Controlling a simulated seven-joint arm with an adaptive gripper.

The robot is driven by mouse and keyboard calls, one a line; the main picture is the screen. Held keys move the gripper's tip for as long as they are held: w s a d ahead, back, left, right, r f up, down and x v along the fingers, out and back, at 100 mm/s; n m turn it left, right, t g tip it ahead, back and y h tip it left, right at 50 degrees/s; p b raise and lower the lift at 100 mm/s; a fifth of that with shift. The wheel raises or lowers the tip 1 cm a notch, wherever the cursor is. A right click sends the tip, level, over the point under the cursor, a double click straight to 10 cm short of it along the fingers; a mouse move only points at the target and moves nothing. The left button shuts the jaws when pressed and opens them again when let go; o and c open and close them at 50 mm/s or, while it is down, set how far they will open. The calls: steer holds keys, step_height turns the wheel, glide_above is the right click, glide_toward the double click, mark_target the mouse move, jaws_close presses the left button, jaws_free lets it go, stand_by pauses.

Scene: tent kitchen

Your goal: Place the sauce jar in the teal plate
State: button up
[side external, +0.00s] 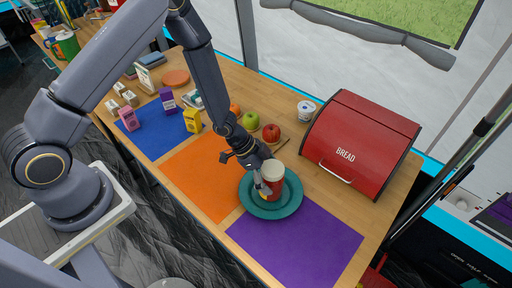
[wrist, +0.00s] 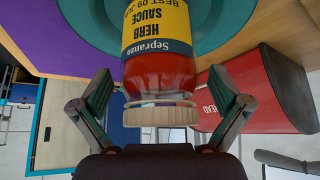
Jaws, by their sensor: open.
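The sauce jar (side external: 274,180) is red with a pale lid and stands upright in the teal plate (side external: 291,206). In the wrist view the jar (wrist: 158,72) shows a yellow and dark blue "Herb Sauce" label, with its lid toward my gripper. The teal plate (wrist: 220,35) shows behind the jar there. My gripper (wrist: 160,103) is open, with one finger on each side of the jar's lid end and visible gaps between. In the side view my gripper (side external: 262,188) is at the left side of the jar and partly hides it.
A red bread box (side external: 360,145) stands to the right of the plate. A red apple (side external: 271,132), a green apple (side external: 251,121) and a white tub (side external: 306,110) are behind it. Purple (side external: 300,245), orange (side external: 195,175) and blue mats lie along the table; small cartons stand on the blue one.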

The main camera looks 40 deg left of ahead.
steer(key=s+a+r+n+t+y, duration=0.1)
steer(key=s+a+r+n+y, duration=0.25)
steer(key=a+r, duration=0.8)
steer(key=s+a+r+n+t+y, duration=0.1)
steer(key=s+a+r+n+y, duration=0.15)
steer(key=a+r+y, duration=0.85)
steer(key=s+d+r+n+h, duration=0.3)
steer(key=s+r+h, duration=0.1)
steer(key=s+r, duration=0.2)
steer(key=s+d+r+n+h, duration=0.3)
steer(key=s+d+r+h, duration=0.1)
steer(key=s+r, duration=0.3)
steer(key=shift+s+h, duration=0.35)
steer(key=shift+s, duration=0.05)
